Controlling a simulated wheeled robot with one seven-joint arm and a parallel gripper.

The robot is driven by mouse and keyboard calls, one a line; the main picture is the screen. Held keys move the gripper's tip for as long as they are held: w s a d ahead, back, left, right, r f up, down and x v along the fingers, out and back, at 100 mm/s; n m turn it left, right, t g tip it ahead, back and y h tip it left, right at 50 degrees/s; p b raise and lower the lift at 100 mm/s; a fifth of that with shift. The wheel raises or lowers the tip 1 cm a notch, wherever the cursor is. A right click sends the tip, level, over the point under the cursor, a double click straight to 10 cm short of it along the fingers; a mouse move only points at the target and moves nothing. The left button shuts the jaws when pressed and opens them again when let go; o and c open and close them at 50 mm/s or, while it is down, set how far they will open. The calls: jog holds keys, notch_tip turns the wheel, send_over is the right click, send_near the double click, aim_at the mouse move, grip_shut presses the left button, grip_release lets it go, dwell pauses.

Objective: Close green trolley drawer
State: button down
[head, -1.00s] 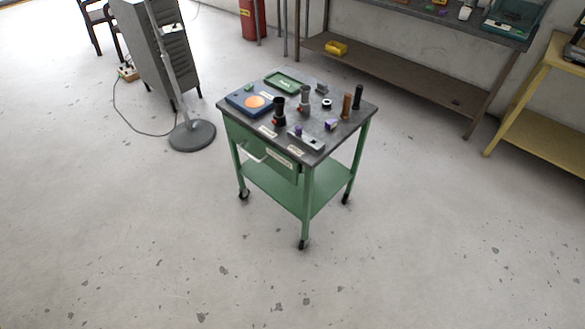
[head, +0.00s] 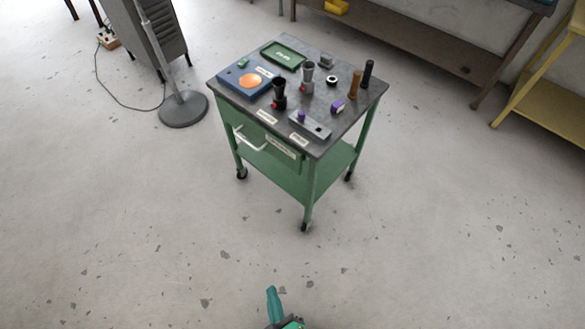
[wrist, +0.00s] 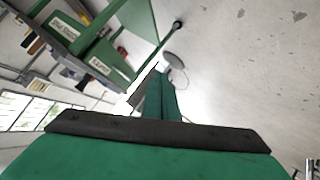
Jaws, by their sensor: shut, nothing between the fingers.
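The green trolley (head: 312,190) stands upright on the floor ahead in the head view. Its green drawer (head: 292,162) is under the dark top, on the side facing left and toward me, with a pale bar handle (head: 250,139) and a white label. How far the drawer stands out is hard to tell from here. My gripper (head: 272,291) shows at the bottom edge, apart from the trolley and in front of it. In the wrist view the gripper (wrist: 162,85) is shut and empty, and the trolley's green panels (wrist: 125,35) appear tilted at upper left.
The trolley top (head: 330,115) carries a blue box, a green tray, cups and several small parts. A grey stand base (head: 186,108) is at left, with a cable on the floor. A workbench and a yellow table (head: 545,105) are at right. The near floor is clear.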

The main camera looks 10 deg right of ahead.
jog(key=w+d+f+n+g+h, duration=0.1)
jog(key=w+f+n, duration=0.2)
jog(key=f, duration=0.3)
jog(key=w+f+n+g+h, duration=0.1)
jog(key=w+f+n, duration=0.2)
jog(key=f, duration=0.2)
jog(key=n+h, duration=1.2)
jog(key=h, duration=0.1)
send_near(298, 165)
jog(key=x, duration=0.6)
jog(key=shift+w+d, duration=0.1)
jog(key=shift+d, duration=0.15)
